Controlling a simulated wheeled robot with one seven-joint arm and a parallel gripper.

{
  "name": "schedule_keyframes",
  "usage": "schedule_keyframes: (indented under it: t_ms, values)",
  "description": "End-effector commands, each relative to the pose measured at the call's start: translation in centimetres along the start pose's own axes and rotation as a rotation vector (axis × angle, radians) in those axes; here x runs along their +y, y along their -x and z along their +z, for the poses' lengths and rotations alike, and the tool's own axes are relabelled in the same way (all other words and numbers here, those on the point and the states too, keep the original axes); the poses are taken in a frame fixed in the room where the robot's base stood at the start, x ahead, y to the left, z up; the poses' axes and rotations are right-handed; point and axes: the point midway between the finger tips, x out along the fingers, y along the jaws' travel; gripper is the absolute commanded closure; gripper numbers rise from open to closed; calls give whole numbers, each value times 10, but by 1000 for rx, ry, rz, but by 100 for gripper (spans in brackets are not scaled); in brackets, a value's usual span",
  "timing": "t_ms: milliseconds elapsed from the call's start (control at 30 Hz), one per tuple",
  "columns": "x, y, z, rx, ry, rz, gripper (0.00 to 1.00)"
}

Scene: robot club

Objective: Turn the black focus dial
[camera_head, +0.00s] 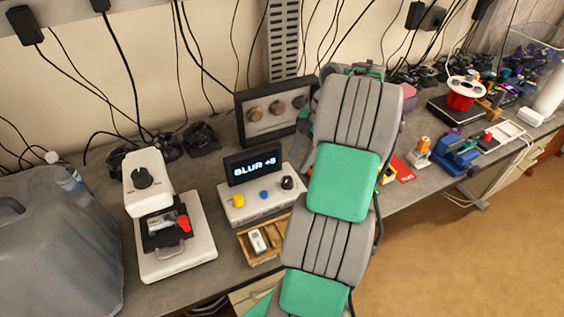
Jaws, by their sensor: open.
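A white control box (259,207) stands on the bench, left of my arm. A black dial (287,183) sits at its right end, beside a blue dial (264,195) and a yellow dial (238,201). A dark screen (252,166) behind them reads "BLUR +5". My gripper (300,168) is mostly hidden behind my own grey and green arm; only a grey part shows at the arm's left edge, close to the black dial. Its fingertips and any contact with the dial cannot be made out. It is open.
A white instrument (176,262) with its own black knob (142,178) stands to the left. A wooden tray (256,258) holding a small white device lies in front of the box. A dark framed panel (247,118) stands behind. Clutter fills the bench at right.

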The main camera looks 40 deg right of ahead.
Motion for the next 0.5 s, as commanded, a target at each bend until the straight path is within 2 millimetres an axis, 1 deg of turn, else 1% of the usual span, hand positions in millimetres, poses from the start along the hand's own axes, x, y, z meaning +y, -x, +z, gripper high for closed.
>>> schedule_keyframes:
  t_ms: [100, 300, 400, 500]
  values:
    - [0, -24, -2, 3, 5, -5, 46]
    - [1, -60, -4, 3, 5, -5, 46]
    - [1, -71, -3, 1, 3, -3, 46]
    - [1, -76, -3, 0, 2, -2, 46]
